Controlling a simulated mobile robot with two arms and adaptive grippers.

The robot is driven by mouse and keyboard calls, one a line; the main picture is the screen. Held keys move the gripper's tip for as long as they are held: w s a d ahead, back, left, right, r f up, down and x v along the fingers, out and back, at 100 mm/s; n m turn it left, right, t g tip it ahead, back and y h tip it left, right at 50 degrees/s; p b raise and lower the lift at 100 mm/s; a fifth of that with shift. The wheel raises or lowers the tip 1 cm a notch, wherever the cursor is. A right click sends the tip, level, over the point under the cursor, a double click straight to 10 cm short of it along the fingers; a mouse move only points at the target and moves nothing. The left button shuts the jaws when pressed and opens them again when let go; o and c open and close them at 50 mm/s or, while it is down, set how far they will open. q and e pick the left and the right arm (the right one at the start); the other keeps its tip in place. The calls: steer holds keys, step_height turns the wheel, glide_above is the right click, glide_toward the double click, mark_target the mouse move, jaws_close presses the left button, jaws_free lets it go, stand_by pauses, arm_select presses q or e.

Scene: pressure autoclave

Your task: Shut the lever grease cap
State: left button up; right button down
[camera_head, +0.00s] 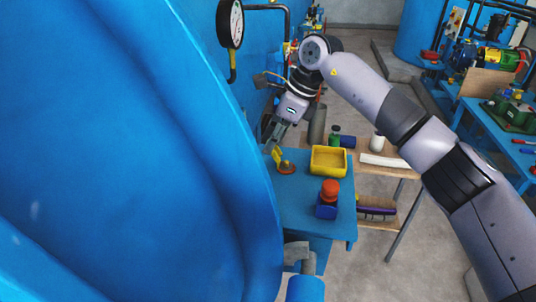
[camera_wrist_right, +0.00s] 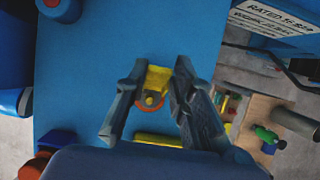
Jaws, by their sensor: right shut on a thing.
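The grease cap shows in the head view as a small orange-brown round fitting (camera_head: 287,167) with an upright yellow flap (camera_head: 277,155), on the blue table beside the big blue vessel. In the right wrist view the yellow flap (camera_wrist_right: 157,77) stands between my fingertips, with the orange ring (camera_wrist_right: 151,101) of the fitting partly showing under it. My right gripper (camera_head: 270,147) reaches down from above, its fingertips at the flap; in the wrist view the right gripper (camera_wrist_right: 157,70) is shut on the flap. The flap looks raised, not lying flat on the ring. My left gripper is in neither view.
A yellow tray (camera_head: 328,171) stands right of the fitting. A red-topped blue container (camera_head: 327,208) stands nearer on the blue table (camera_head: 298,215). The blue vessel (camera_head: 150,150) fills the left side. A wooden table (camera_head: 400,172) with bottles stands behind.

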steer(key=shift+s+d+f+y+b, duration=0.15)
steer(key=shift+d+y+b, duration=0.3)
steer(key=shift+y+b, duration=0.55)
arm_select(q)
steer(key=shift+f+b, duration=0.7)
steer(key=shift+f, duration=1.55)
arm_select(e)
steer(key=shift+d+r+t, duration=0.15)
steer(key=shift+r+t, duration=0.05)
steer(key=shift+t, duration=0.1)
steer(key=c, duration=1.4)
jaws_free()
steer(key=shift+r, duration=0.1)
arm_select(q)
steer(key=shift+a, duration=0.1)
arm_select(e)
steer(key=shift+d+r, duration=0.15)
steer(key=shift+r, duration=0.05)
steer(key=v, duration=1.1)
steer(key=shift+d, duration=0.3)
